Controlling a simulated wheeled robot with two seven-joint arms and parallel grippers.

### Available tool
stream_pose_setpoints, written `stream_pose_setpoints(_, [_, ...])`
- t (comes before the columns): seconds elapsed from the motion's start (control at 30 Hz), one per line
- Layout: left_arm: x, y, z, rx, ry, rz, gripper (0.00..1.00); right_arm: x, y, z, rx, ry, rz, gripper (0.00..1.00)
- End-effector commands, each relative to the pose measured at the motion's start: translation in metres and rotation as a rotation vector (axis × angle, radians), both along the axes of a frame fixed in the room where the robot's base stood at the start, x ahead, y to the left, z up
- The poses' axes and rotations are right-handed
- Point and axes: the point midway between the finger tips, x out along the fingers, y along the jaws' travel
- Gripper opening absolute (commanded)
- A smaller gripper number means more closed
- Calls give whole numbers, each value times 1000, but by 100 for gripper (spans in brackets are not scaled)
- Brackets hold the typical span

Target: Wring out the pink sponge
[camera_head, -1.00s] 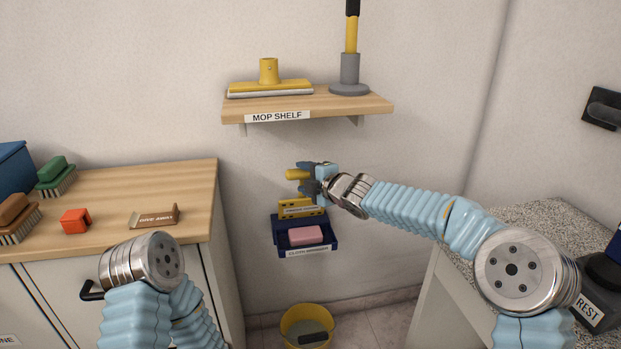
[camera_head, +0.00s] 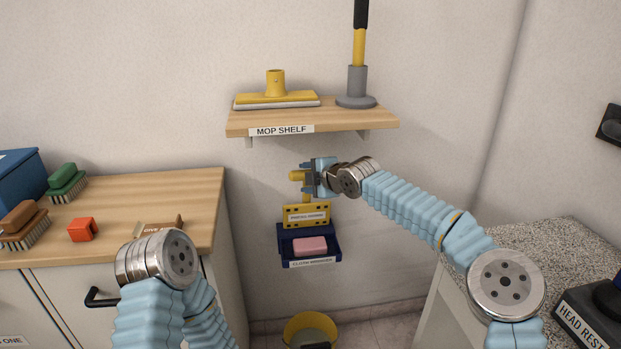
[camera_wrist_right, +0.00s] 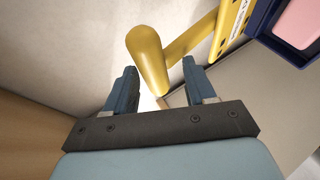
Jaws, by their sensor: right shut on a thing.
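The pink sponge (camera_head: 310,245) lies in the dark blue tray of the cloth wringer (camera_head: 313,264) on the wall; a corner of the sponge shows in the right wrist view (camera_wrist_right: 300,22). The wringer's yellow press plate (camera_head: 306,216) stands raised behind the sponge, clear of it. A yellow lever with a rounded grip (camera_wrist_right: 148,58) rises from the plate. My right gripper (camera_head: 309,177) is shut on this lever grip, above the wringer and below the shelf. My left arm's links show at lower left, but its gripper is out of view.
The mop shelf (camera_head: 380,118) overhangs just above my right gripper. A yellow bucket (camera_head: 312,325) stands on the floor below the wringer. A wooden counter (camera_head: 150,190) with brushes is at left. A speckled counter (camera_head: 560,250) with a head rest is at right.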

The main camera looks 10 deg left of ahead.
Motion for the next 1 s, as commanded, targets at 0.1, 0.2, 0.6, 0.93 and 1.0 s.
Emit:
stream_pose_setpoints(0.1, [0,0,-1,0,0,0,0,0,0,-13,-15,22,1,0])
stream_pose_setpoints(0.2, [0,0,-1,0,0,0,0,0,0,-14,-16,22,1,0])
stream_pose_setpoints(0.6, [0,0,-1,0,0,0,0,0,0,-14,-16,22,1,55])
stream_pose_setpoints(0.93, [0,0,-1,0,0,0,0,-1,0,-11,-14,17,1,55])
stream_pose_setpoints(1.0, [0,0,-3,0,0,0,0,-3,-3,-8,-14,14,1,55])
